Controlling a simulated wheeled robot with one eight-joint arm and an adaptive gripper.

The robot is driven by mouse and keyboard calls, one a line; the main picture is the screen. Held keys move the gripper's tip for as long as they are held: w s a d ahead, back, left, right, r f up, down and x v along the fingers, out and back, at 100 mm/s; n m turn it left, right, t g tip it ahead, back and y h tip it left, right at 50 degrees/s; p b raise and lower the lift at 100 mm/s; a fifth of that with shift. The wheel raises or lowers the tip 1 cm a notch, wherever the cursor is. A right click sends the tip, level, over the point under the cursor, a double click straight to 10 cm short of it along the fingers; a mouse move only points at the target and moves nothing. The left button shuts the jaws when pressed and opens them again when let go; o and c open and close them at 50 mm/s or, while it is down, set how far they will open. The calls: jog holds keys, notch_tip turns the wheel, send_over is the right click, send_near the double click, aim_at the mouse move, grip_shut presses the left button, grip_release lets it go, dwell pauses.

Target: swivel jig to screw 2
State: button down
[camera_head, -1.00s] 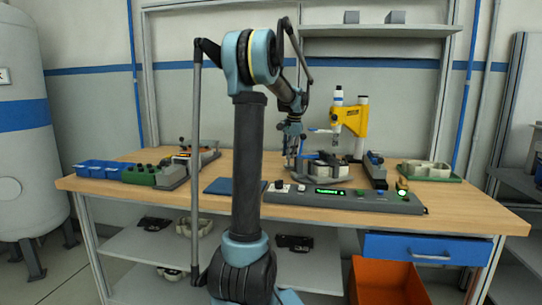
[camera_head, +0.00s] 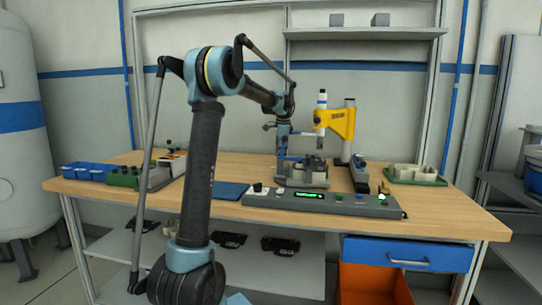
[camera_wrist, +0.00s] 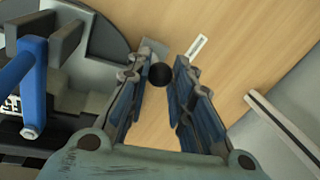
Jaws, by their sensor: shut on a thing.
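The jig (camera_head: 306,178) is a grey round turntable with an upright fixture, under the yellow screwdriver stand (camera_head: 335,122) on the bench. In the wrist view, part of the jig's round plate (camera_wrist: 117,55) fills the upper left. A black ball knob (camera_wrist: 160,75) sits between my fingertips at the plate's edge. My gripper (camera_wrist: 162,72) is shut on this knob, pointing down at the left side of the jig in the head view (camera_head: 281,168). The fixture's screw positions are too small to tell apart. A blue rod (camera_wrist: 32,90) stands over the jig at the left of the wrist view.
A grey control panel (camera_head: 325,201) with a green display lies in front of the jig. A dark rail-like unit (camera_head: 359,176) stands just right of it. A green tray (camera_head: 415,176) is farther right. A blue mat (camera_head: 230,190) lies left of the panel.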

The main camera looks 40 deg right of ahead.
jog(key=shift+w, duration=0.25)
dwell(0.3)
jog(key=c, duration=1.4)
grip_release()
jog(key=shift+s, duration=0.1)
jog(key=shift+s+r, duration=0.1)
jog(key=shift+r, duration=0.4)
notch_tip(320, 180, up, 11)
jog(key=s+a, duration=0.1)
jog(key=shift+s, duration=0.3)
jog(key=shift+a+f, duration=0.1)
jog(key=shift+f, duration=0.05)
